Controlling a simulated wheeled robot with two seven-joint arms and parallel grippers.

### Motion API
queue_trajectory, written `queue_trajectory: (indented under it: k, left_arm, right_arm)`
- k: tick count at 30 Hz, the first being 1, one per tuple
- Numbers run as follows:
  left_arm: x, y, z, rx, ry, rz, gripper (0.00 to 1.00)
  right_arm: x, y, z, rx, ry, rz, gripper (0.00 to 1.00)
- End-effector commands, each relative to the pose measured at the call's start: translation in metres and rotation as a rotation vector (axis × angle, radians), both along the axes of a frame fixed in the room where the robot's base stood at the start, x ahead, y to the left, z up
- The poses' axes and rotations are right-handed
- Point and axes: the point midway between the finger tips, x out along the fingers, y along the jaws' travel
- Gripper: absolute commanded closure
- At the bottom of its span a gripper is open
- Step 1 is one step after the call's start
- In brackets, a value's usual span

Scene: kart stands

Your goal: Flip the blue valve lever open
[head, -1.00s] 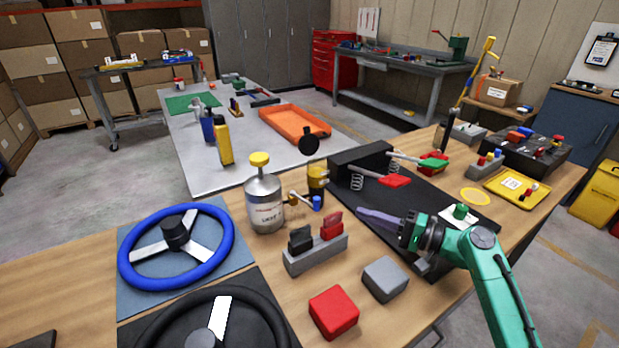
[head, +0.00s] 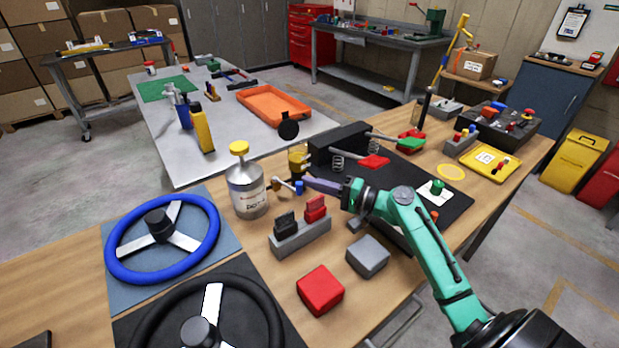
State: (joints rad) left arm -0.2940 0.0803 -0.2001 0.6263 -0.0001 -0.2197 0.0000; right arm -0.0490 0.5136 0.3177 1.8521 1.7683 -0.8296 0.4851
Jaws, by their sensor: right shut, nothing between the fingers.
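The blue valve lever (head: 299,187) is a small blue-ended piece on a brass-coloured fitting beside the yellow-topped reservoir (head: 297,160), right of the silver bottle with a yellow cap. My right gripper (head: 307,182) reaches in from the right with its purple fingers shut and empty. Its fingertips are right beside the blue lever end. I cannot tell whether they touch it. The fingers partly hide the area behind them. My left gripper is not in view.
The silver bottle (head: 246,190) stands close left of the valve. A grey block with black and red switches (head: 300,236) is just in front. The black pedal box (head: 340,142) with red and green pedals is behind. A red cube (head: 320,290) and grey cube (head: 367,256) lie nearer.

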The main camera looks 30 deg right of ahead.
Motion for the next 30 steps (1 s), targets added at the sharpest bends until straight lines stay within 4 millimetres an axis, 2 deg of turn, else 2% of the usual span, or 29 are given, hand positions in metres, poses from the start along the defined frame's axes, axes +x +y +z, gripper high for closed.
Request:
queue_trajectory:
  k: [6, 12, 18, 30]
  left_arm:
    - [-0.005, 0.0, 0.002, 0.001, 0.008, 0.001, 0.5]
    - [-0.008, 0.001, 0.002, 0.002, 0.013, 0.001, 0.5]
    - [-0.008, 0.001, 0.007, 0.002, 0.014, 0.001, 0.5]
    - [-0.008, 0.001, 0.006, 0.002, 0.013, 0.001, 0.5]
  right_arm:
    - [0.008, 0.006, 0.0, -0.001, 0.0, 0.0, 1.0]
    - [0.007, 0.006, 0.0, -0.001, 0.0, 0.0, 1.0]
    - [-0.001, 0.018, 0.001, -0.001, -0.001, 0.001, 1.0]
    - [0.001, 0.019, 0.0, -0.001, -0.001, 0.001, 1.0]
